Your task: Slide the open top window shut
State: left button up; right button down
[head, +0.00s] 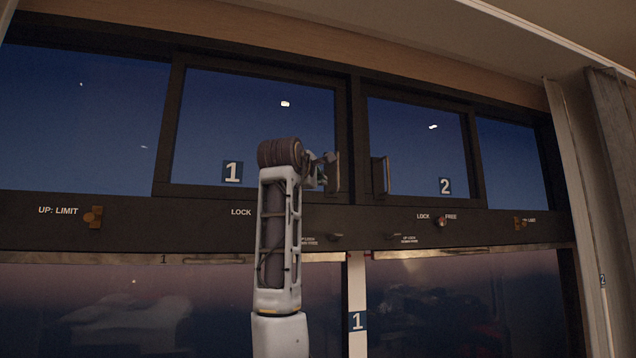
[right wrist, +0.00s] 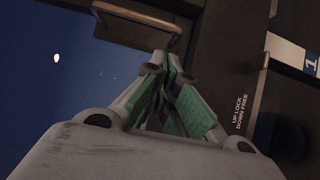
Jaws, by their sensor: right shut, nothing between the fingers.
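The top window marked 1 (head: 250,130) is a dark-framed pane left of the centre post. Its upright handle (head: 333,172) is at its right side. The top window marked 2 (head: 420,140) is right of the post, with a handle (head: 380,176) at its left side. I see no clear gap at either pane. My right gripper (head: 318,172) is beside the left side of window 1's handle; contact is unclear. In the right wrist view its green-padded fingers (right wrist: 172,78) are shut and empty, close to a metal handle (right wrist: 140,28). My left gripper is out of view.
A dark rail (head: 200,217) below the panes carries LOCK labels, a brown latch (head: 93,217) and small levers (head: 336,237). Lower windows (head: 420,300) and a white post marked 1 (head: 357,285) are underneath. A curtain-like panel (head: 590,200) stands at the right.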

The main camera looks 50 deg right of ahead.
jog(key=shift+a+f, duration=0.15)
jog(key=shift+f, duration=0.05)
jog(key=b+v, duration=0.2)
jog(key=v, duration=0.6)
jog(key=shift+r, duration=0.2)
dwell(0.4)
